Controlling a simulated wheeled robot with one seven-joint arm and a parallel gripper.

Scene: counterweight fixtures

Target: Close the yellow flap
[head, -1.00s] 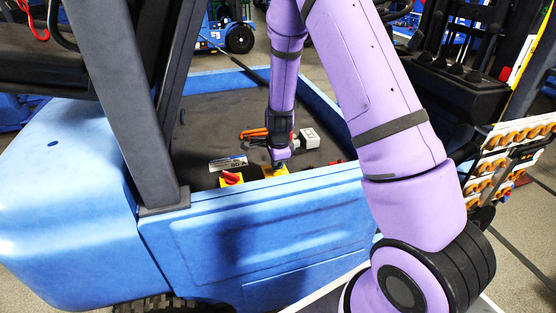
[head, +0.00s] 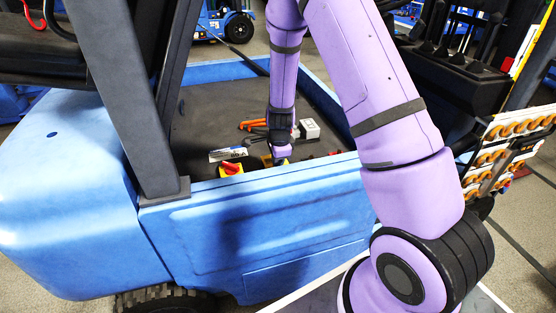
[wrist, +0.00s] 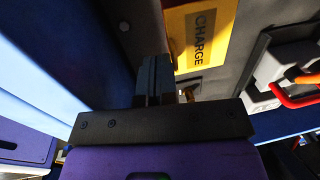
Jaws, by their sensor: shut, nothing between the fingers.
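The yellow flap (wrist: 198,38), marked CHARGE, is at the top of the wrist view, right of my fingertips. In the head view only a small yellow part of it (head: 266,160) shows beside my gripper, just behind the blue side wall. My gripper (wrist: 152,75) is shut and empty, with its fingertips close to the flap's left edge. I cannot tell whether they touch it. In the head view my gripper (head: 281,160) points down and hides much of the flap.
A red switch on a yellow base (head: 231,169) sits left of my gripper, with a white label (head: 228,155) behind it. A grey connector (head: 309,129) and orange cable (head: 252,124) lie behind. The blue side wall (head: 270,205) stands in front.

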